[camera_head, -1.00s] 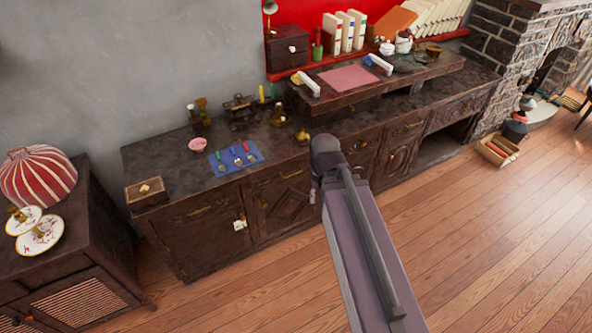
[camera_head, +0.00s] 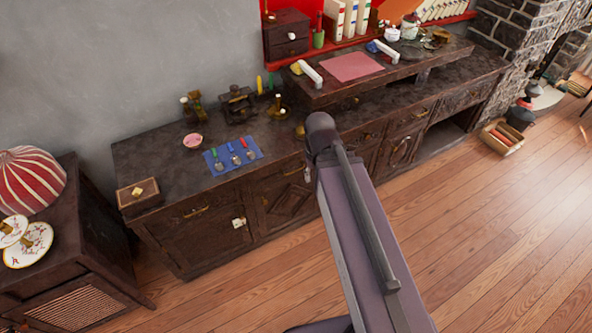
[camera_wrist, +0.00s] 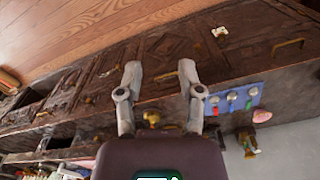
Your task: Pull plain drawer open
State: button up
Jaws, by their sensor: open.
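The dark wooden sideboard (camera_head: 150,150) has a row of drawers with brass handles above carved doors. In the wrist view, a brass drawer handle (camera_wrist: 166,76) shows between the fingertips of my gripper (camera_wrist: 159,68). The fingers are spread open and empty, and the handle looks apart from them. The left-end drawer has another brass handle (camera_head: 197,211), which also shows in the wrist view (camera_wrist: 288,44). I cannot tell which drawer is the plain one; the drawer fronts I see look shut. In the head view my arm hides part of the sideboard front and the gripper itself.
A blue mat (camera_head: 215,166) with small spoons, a pink bowl (camera_head: 192,141) and a wooden box (camera_head: 138,194) are on the sideboard top. A white tag (camera_head: 239,222) hangs on the left door. A low crate (camera_head: 502,138) stands at right. The wooden floor in front is clear.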

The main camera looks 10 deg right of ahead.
jog(key=shift+a, duration=0.1)
jog(key=m+t+y+b, duration=0.7)
jog(key=y+b, duration=0.7)
jog(key=b, duration=3.1)
send_near(295, 171)
jog(key=s+d, duration=0.2)
jog(key=shift+w+d+f+y+b, duration=0.25)
jog(key=shift+w+d+b, duration=0.2)
jog(key=shift+d+b, duration=0.3)
jog(key=shift+a, duration=0.1)
jog(key=b+x, duration=0.2)
jog(key=x, duration=1.1)
jog(key=shift+w+a+r, duration=0.1)
jog(key=shift+w+a, duration=0.05)
jog(key=shift+a, duration=0.15)
